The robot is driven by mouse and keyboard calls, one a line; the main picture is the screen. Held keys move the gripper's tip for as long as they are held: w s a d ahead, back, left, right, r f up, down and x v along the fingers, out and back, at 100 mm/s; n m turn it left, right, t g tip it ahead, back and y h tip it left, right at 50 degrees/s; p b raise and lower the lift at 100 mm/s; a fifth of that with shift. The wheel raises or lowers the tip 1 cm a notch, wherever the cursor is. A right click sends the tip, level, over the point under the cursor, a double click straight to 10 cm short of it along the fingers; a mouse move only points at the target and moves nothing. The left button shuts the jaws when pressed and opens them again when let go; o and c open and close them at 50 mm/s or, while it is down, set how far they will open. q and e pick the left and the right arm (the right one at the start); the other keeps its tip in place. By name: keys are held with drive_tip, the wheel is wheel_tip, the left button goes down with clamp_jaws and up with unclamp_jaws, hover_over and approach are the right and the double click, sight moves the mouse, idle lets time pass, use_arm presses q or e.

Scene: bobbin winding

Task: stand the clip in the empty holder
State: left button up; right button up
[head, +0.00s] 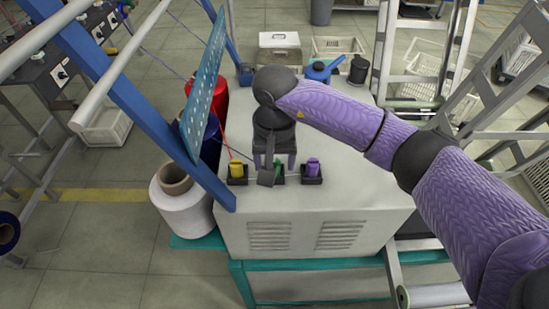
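Three small black holders stand in a row on top of the light grey machine cabinet (310,212). The left holder (238,181) carries a yellow clip (236,169), and the right holder (313,181) carries a purple clip (313,165). A green clip (279,168) shows at the middle holder (281,180), partly hidden behind a flat grey piece hanging from my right gripper. My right gripper (274,162) points down over the middle holder. Whether the clip is fully seated is hidden. My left gripper is out of view.
A blue post and a teal perforated panel (206,85) rise at the left of the cabinet. Red and blue spools stand behind them, and a large white cone (183,212) beside. A grey box (279,47) and a blue item (322,70) are at the back.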

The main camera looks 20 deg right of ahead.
drive_tip(key=shift+r, duration=0.15)
wheel_tip(320, 180, up, 10)
drive_tip(key=shift+p, duration=0.4)
drive_tip(key=shift+f, duration=0.2)
idle(0.5)
